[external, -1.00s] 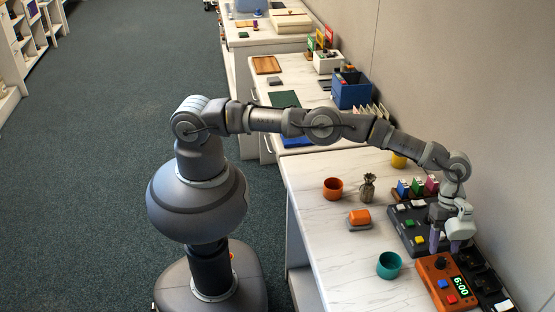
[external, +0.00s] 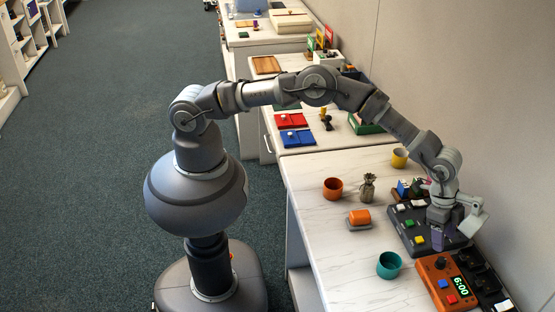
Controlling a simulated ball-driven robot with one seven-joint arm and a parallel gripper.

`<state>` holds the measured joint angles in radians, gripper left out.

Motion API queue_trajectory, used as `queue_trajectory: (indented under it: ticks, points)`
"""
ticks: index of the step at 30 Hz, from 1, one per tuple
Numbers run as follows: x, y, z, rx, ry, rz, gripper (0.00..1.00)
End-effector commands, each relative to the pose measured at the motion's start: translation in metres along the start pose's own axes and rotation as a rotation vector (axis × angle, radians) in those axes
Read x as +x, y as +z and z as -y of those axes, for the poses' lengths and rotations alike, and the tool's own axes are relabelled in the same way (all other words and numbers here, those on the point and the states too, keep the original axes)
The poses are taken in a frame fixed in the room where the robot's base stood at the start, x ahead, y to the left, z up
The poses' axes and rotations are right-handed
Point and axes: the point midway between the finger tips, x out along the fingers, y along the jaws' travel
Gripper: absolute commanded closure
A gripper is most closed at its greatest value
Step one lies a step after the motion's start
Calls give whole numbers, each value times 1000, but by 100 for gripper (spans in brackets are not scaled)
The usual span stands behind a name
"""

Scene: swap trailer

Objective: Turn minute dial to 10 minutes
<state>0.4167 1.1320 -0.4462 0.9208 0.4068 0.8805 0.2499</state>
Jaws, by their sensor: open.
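The orange timer box (external: 432,275) sits at the front right of the near counter. Its lit display (external: 460,285) reads 6:00. A dark round dial (external: 440,262) is on its top face, at the end nearer my gripper. A blue button (external: 443,284) and a red button (external: 452,299) sit below the dial. My gripper (external: 447,238) is open and empty, pointing down just above and behind the dial, over the edge of the dark button panel. It appears apart from the dial. The dial's pointer is too small to read, and one finger is partly hidden.
A dark panel (external: 409,228) with coloured buttons lies behind the timer. Dark units (external: 484,277) stand to the timer's right, near the wall. A teal cup (external: 389,265), an orange cup (external: 333,188) and an orange-topped block (external: 359,218) stand left. The counter's front left is clear.

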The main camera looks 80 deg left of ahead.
Motion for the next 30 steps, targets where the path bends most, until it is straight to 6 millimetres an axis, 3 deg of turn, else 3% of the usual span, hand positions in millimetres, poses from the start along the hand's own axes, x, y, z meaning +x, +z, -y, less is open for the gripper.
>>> queue_trajectory:
  ticks: [4, 9, 13, 21, 30]
  points:
    - [-7, 3, -11, -265, -87, -46, 47]
    - [-8, 7, -18, -427, -116, -91, 47]
    - [6, 8, -17, -454, -116, -97, 47]
    - [54, 4, -11, -453, -115, -96, 47]
    - [69, 2, -8, -451, -116, -97, 47]
